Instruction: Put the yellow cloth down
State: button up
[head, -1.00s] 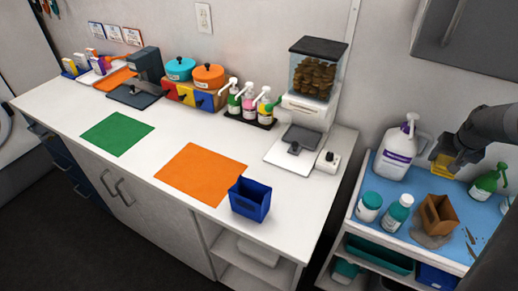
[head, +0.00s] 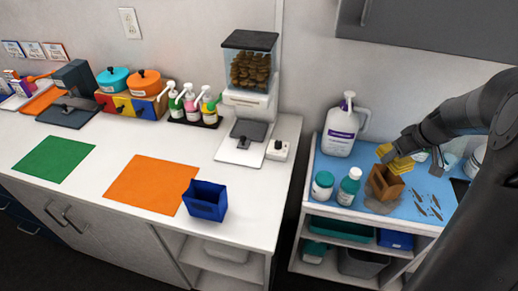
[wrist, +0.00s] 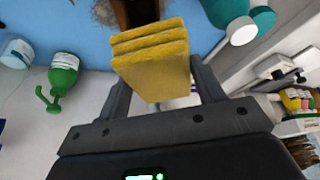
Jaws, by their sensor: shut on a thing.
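The yellow cloth (head: 399,164), a folded stack of layers, is held at the end of my arm over the blue-topped cart (head: 328,158). My gripper (head: 391,151) is shut on it. In the wrist view the cloth (wrist: 155,62) sits between the two fingers of my gripper (wrist: 160,88). In the head view the cloth appears just above and behind an open brown bin (head: 382,186); whether it touches the bin is unclear. Part of the brown bin shows beyond the cloth in the wrist view.
The counter (head: 110,140) holds a green mat (head: 53,158), an orange mat (head: 150,184) and a blue bin (head: 205,201).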

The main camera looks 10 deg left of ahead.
jog(key=w+a, duration=0.2)
jog(key=a, duration=3.9)
jog(key=s+a+r+n+g+y, duration=0.15)
jog(key=s+a, duration=0.35)
jog(key=a, duration=0.5)
jog(key=s+a+n, duration=0.3)
jog(key=s+a, duration=0.3)
jog(key=a, duration=0.3)
jog(key=s+a+r+n, duration=0.15)
jog(key=s+a, duration=0.35)
jog(key=a, duration=0.5)
jog(key=shift+n+g, duration=0.25)
jog(key=shift+n, duration=0.25)
jog(key=s+a+f, duration=0.2)
jog(key=a, duration=0.1)
jog(key=s+a+f, duration=0.2)
jog(key=a, duration=0.1)
jog(key=s+a+f, duration=0.3)
jog(key=a, duration=0.1)
jog(key=shift+a, duration=0.1)
jog(key=shift+s+a+f, duration=0.15)
jog(key=shift+a+f, duration=0.15)
jog(key=shift+f, duration=1.95)
